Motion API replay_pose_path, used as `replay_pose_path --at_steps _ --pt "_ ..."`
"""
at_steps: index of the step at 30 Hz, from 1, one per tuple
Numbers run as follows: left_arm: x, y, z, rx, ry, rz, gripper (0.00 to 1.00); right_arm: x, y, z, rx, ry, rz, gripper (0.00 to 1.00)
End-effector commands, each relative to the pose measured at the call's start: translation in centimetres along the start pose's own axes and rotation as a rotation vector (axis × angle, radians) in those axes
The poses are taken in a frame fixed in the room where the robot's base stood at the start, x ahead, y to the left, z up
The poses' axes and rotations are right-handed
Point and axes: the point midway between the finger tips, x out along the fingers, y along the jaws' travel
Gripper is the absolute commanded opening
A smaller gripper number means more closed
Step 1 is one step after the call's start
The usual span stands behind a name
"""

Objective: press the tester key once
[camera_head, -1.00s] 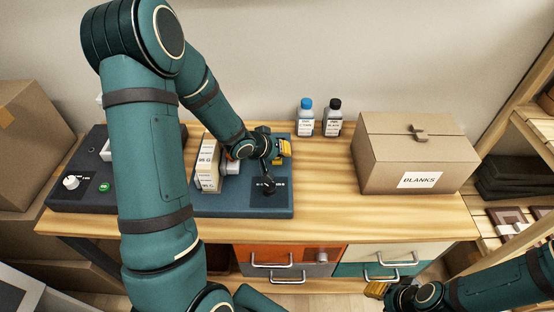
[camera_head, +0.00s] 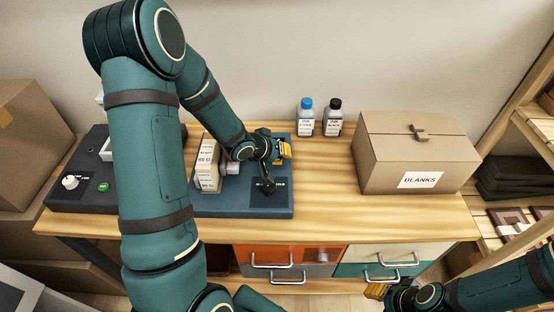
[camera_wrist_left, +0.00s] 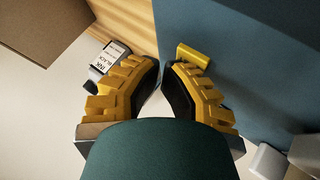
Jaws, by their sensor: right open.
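My left gripper (camera_head: 284,152) hangs over the right part of a blue-grey device (camera_head: 225,208) on the bench. In the left wrist view its yellow fingers (camera_wrist_left: 161,68) come close together at the tips; I cannot tell whether they are fully shut. Nothing shows between them. A short yellow bar (camera_wrist_left: 193,55) shows by the right fingertip, against the blue surface; I cannot tell what it belongs to. A dark device (camera_head: 85,170) at the left has a white knob and a green button (camera_head: 103,187). No part is clearly marked as the tester key. My right gripper (camera_head: 377,290) is open at the lower right.
Labelled boxes (camera_head: 207,163) stand on the blue-grey device beside my left arm. Two bottles, blue-capped (camera_head: 306,117) and black-capped (camera_head: 333,118), stand behind. A BLANKS carton (camera_head: 415,155) occupies the right. Bare bench (camera_head: 325,190) lies between carton and device.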

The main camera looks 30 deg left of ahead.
Motion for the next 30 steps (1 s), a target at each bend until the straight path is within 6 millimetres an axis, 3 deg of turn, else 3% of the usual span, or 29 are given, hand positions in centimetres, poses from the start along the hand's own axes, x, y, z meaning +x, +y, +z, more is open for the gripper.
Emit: replay_pose_path --at_steps 11,22,30 --pt "0.0 0.0 0.1 -0.001 -0.001 -0.001 0.0 0.0 0.0 0.0 0.0 0.0 0.0 0.47" --pt "-1.1 0.8 -0.8 -0.002 -0.001 -0.001 0.0 -1.7 -0.6 -0.1 0.0 0.0 0.0 0.47" --pt "-1.2 0.8 -0.8 -0.002 -0.001 -0.001 0.0 -1.7 -0.7 -0.1 0.0 0.0 0.0 0.47"
